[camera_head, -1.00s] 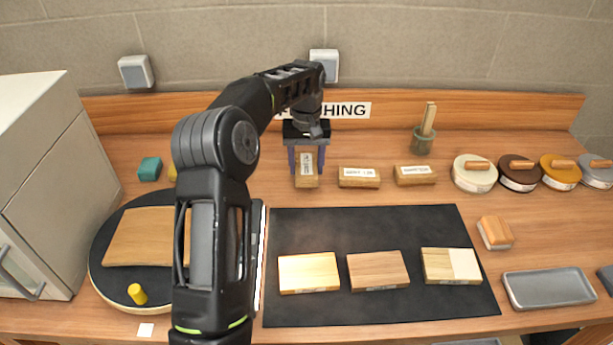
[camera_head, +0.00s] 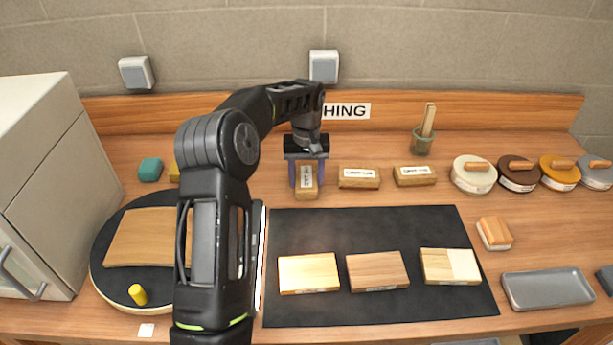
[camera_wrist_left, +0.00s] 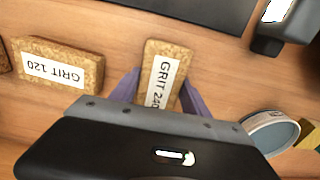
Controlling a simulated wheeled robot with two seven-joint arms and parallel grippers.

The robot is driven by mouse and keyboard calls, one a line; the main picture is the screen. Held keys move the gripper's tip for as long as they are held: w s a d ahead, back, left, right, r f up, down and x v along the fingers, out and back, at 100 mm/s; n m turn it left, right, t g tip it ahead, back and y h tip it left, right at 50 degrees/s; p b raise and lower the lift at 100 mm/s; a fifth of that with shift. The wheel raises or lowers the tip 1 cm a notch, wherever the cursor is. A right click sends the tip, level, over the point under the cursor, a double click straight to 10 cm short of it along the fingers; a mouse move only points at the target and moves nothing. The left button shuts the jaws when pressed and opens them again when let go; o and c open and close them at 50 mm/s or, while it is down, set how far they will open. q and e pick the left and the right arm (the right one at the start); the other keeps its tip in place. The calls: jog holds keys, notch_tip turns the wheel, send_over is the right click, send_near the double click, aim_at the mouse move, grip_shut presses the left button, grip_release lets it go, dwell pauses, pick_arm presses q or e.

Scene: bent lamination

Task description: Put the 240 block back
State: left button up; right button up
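The 240 block (camera_head: 306,191) is a small cork-brown block with a white label. In the left wrist view the label on the block (camera_wrist_left: 170,58) reads GRIT 240. My left gripper (camera_head: 308,178) points down over it, with a purple finger on each side, and it is shut on the block. In the left wrist view the gripper (camera_wrist_left: 160,95) hides the block's near end. I cannot tell whether the block touches the table. The GRIT 120 block (camera_wrist_left: 58,66) lies beside it; in the head view it is the middle block (camera_head: 359,183). My right gripper is not in view.
Another labelled block (camera_head: 415,181) lies right in the row. A dark mat (camera_head: 370,229) with three wood samples is in front. A round turntable (camera_head: 110,278), a jar (camera_head: 422,146), several round tins (camera_head: 474,183) and a grey tray (camera_head: 548,304) stand around.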

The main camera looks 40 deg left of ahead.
aim_at(307, 176)
pick_arm(q)
jog(key=o, duration=0.5)
jog(key=shift+r, duration=0.2)
notch_tip(307, 176, up, 6)
jog(key=shift+r, duration=0.25)
notch_tip(307, 176, up, 6)
jog(key=p, duration=0.3)
jog(key=shift+f, duration=0.2)
jog(key=shift+f, duration=0.1)
